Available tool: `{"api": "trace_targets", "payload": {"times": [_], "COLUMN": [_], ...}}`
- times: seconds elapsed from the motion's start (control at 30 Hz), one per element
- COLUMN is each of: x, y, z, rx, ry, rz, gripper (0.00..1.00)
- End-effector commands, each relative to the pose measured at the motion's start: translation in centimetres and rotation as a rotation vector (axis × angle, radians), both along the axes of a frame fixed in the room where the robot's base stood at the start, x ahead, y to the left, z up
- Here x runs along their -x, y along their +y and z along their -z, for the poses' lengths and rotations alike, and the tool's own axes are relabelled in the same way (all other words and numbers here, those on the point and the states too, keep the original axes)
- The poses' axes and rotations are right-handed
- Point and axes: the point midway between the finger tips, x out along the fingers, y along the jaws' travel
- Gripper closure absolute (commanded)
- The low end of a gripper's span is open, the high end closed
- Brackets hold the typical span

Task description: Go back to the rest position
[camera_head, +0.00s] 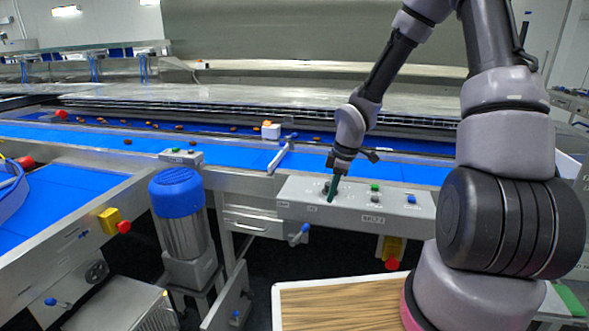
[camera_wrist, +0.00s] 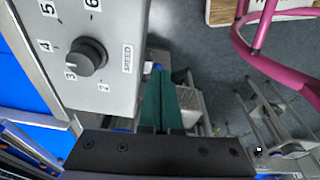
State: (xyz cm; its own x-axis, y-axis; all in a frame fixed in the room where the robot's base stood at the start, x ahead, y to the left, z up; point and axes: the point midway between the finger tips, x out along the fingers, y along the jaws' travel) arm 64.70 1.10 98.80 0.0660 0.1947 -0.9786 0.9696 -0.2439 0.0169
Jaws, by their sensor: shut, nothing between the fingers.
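My gripper (camera_head: 333,189) is at the left end of the grey control box (camera_head: 300,200) on the conveyor's near side, its green fingers pointing down. In the wrist view, the green fingers (camera_wrist: 160,92) lie together, shut with nothing between them. The black speed knob (camera_wrist: 86,56) with numbers around it is to the left of the fingers in that view, apart from them. In the head view the fingers partly cover the knob area. My arm reaches in from the right.
A blue conveyor belt (camera_head: 232,155) with several dates (camera_head: 180,127) runs behind the box. Green and blue buttons (camera_head: 411,198) sit on the box to the right. A blue-capped motor (camera_head: 178,195) stands at left. A wood-topped surface (camera_head: 340,305) lies below in front.

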Motion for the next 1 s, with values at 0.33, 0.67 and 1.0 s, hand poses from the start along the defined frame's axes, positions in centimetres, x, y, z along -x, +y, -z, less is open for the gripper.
{"api": "trace_targets", "payload": {"times": [0.33, 0.67, 1.0], "x": [1.9, 8.2, 16.0], "y": [-5.9, -7.7, -7.2], "z": [-13.4, -25.3, -32.8], "rx": [0.124, -0.066, -0.454], "ry": [-0.106, -0.201, -0.141], "rz": [0.568, 1.136, 1.536], "gripper": [1.0, 1.0, 1.0]}}
